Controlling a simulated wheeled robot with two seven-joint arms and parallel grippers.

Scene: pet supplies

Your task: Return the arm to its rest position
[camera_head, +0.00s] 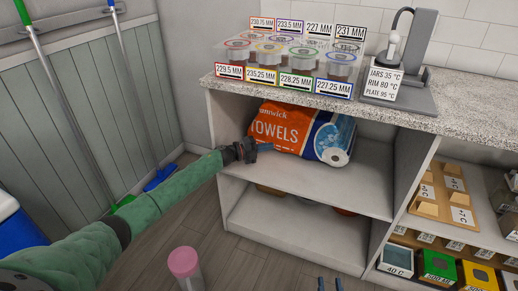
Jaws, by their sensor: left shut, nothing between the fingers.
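My left arm, in a green sleeve, reaches in from the lower left. Its gripper (264,147) is shut and empty, at the left front of the orange and blue towels pack (300,132) on the upper shelf. I cannot tell whether it touches the pack. My right gripper (329,284) shows only as two blue fingertips, apart and with nothing between them, at the bottom edge. The rest of my right arm is out of view.
The shelf unit's left side panel (228,126) stands by the left gripper, below the speckled countertop (390,118) with labelled jars. A pink-lidded container (184,262) is at the bottom. A green-handled tool (52,77) leans on the left wall. Floor lies open before the shelves.

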